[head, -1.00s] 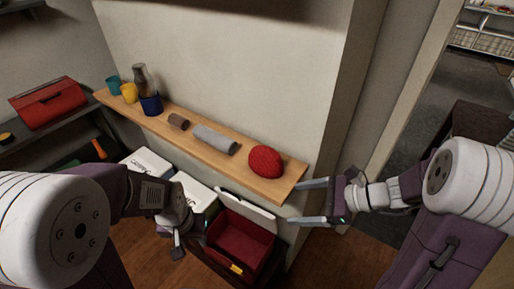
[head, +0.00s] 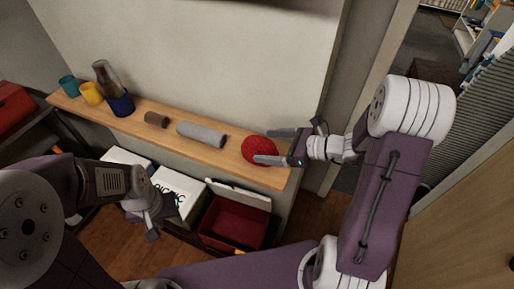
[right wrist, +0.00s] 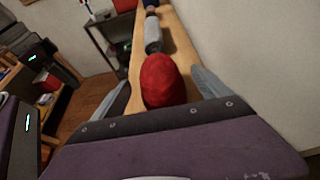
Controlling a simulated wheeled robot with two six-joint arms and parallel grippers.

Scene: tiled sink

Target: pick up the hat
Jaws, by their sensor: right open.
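The hat is a red knitted, rounded cap (head: 256,149) at the right end of a wooden shelf (head: 225,158). In the right wrist view the hat (right wrist: 163,80) lies between the two fingers. My right gripper (head: 270,147) is open, with one finger on each side of the hat, reaching in from the right. Its fingers partly cover the hat in the head view. I cannot tell whether they touch it. My left gripper (head: 152,222) hangs low at the left, below the shelf and away from the hat; its fingers are hard to make out.
Below are white boxes (head: 180,192) and an open red box (head: 236,220). The wall (head: 220,60) rises behind the shelf.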

